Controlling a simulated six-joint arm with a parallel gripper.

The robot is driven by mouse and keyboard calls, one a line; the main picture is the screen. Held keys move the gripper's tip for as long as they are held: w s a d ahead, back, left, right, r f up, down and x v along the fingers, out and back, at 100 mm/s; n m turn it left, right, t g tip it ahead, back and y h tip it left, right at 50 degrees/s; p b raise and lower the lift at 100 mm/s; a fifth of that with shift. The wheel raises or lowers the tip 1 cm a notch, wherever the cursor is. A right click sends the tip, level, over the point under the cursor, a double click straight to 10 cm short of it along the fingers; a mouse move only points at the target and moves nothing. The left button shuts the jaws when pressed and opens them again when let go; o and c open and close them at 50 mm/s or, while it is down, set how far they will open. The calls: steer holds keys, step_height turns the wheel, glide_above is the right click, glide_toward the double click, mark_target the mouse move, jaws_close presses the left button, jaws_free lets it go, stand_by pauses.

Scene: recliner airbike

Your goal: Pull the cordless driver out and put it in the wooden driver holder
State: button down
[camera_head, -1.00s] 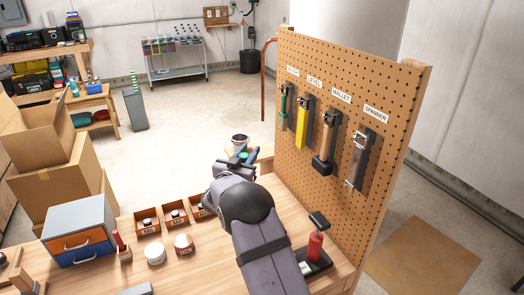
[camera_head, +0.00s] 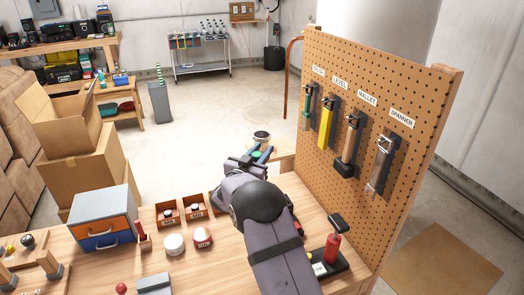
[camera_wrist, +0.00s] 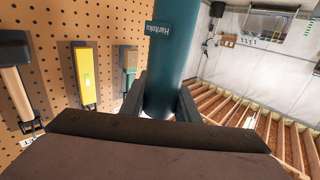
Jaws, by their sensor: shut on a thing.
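My gripper (camera_head: 256,157) reaches past the far edge of the workbench, left of the pegboard. In the wrist view its two dark fingers are shut on a teal cylindrical body with white lettering, which looks like the cordless driver (camera_wrist: 175,45). The driver extends up out of the top of the wrist view, so its far end is hidden. In the head view only a small teal-green part shows between the fingers. A wooden frame (camera_head: 42,262) stands at the bench's left edge, partly cut off; I cannot tell whether it is the wooden driver holder.
The pegboard (camera_head: 425,130) stands at the right with several hanging tools. A drawer box (camera_head: 105,213), small red bins (camera_head: 195,208), two round tins (camera_head: 202,237) and a red-handled tool (camera_head: 332,248) sit on the bench.

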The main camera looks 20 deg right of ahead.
steer(key=shift+f+b, duration=1.5)
steer(key=shift+f, duration=0.75)
step_height(320, 180, down, 8)
steer(key=b, duration=0.5)
steer(key=shift+b, duration=0.35)
stand_by(2.5)
steer(key=c, duration=1.3)
jaws_free()
steer(key=shift+r, duration=0.15)
steer(key=shift+s+a+f, duration=0.1)
steer(key=shift+f, duration=0.1)
steer(key=shift+b+v, duration=0.8)
steer(key=shift+v, duration=2.75)
steer(key=shift+r, duration=0.2)
